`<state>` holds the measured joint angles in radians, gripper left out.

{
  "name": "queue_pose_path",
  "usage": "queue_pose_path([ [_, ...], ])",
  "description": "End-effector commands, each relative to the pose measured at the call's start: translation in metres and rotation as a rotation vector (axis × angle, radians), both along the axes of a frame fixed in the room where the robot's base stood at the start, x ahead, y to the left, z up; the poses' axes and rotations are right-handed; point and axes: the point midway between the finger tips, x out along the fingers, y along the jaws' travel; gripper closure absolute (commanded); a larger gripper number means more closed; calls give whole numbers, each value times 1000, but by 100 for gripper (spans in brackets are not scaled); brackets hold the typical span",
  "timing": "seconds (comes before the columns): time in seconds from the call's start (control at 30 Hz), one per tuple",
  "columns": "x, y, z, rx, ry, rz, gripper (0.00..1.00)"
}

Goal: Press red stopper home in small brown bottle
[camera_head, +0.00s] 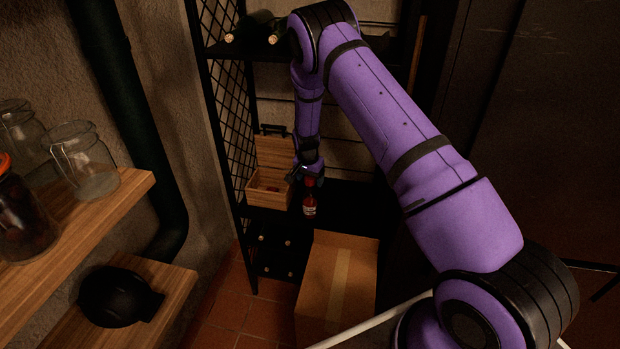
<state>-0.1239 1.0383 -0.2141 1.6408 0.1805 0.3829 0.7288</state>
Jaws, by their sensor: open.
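A small dark reddish-brown bottle (309,204) with a pale label stands upright near the front edge of the dark shelf at the middle of the view. Something red, which looks like the stopper (309,182), shows at its top. How deep it sits in the neck is too small to tell. My gripper (306,175) points down, open, right at the top of the bottle. Its fingers are small and dark here, and I cannot tell whether they touch the stopper.
An open wooden box (267,197) stands left of the bottle, with something small and red inside. A cardboard box (337,285) is on the floor below. Glass jars (84,160) stand on a wooden shelf (120,197) at left. Mesh panels the rack's left side.

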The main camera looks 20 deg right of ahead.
Motion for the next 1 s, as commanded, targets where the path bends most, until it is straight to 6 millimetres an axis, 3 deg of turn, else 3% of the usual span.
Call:
queue_pose_path([
  [0.23,-1,3,17,0,-2,1,27],
  [0.7,-9,11,95,1,-1,0,27],
  [1.0,-11,12,107,0,0,0,27],
])
